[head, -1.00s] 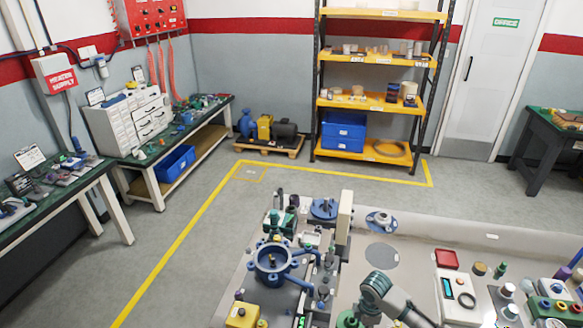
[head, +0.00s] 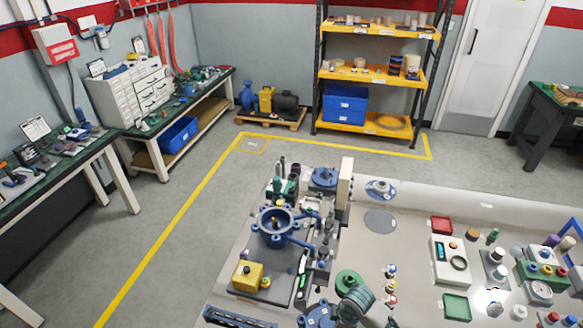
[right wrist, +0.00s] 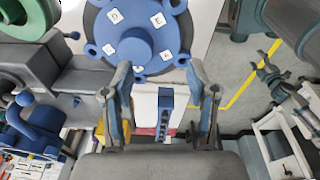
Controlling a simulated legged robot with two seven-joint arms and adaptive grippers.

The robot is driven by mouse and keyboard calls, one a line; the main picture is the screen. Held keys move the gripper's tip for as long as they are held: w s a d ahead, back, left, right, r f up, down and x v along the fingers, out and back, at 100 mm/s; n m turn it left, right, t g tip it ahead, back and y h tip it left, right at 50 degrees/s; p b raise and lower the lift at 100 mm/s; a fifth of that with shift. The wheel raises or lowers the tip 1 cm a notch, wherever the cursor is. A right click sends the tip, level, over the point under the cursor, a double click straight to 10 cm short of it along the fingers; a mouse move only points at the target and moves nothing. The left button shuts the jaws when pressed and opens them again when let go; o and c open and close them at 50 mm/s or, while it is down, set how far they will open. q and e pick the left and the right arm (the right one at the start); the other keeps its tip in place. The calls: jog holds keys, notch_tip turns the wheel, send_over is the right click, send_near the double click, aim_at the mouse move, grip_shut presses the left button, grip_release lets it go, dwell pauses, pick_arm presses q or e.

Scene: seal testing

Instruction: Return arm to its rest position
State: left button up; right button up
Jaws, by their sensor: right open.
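In the right wrist view my right gripper (right wrist: 160,75) is open, its two grey fingers spread with nothing held between them. Beyond the fingertips is a blue round flange (right wrist: 120,35) with white labels; I cannot tell the gap to it. In the head view a grey-green arm link of mine shows at the bottom middle, over the front part of the bench. The right gripper's fingers do not show there. My left gripper cannot be made out in either view.
The bench (head: 415,215) carries a blue ring-shaped fixture (head: 276,228), a yellow block (head: 247,277), a red tray (head: 441,225), a green tray (head: 456,306) and a white meter box (head: 450,262). Several small parts crowd its right side.

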jog(key=s+a+f+m+t+y, duration=0.1)
jog(key=s+a+f+m+t, duration=0.15)
jog(key=s+m, duration=0.5)
jog(key=s+d+m+h, duration=0.2)
jog(key=s+d+m, duration=0.6)
jog(key=s, duration=0.5)
notch_tip(320, 180, down, 24)
jog(key=r+n+g, duration=0.1)
jog(key=n, duration=0.1)
jog(key=s+d+f, duration=0.2)
jog(key=s+f, duration=0.7)
jog(key=s+d+f+g, duration=0.1)
jog(key=s+d+f, duration=0.1)
jog(key=s+f, duration=0.8)
jog(key=shift+h, duration=0.3)
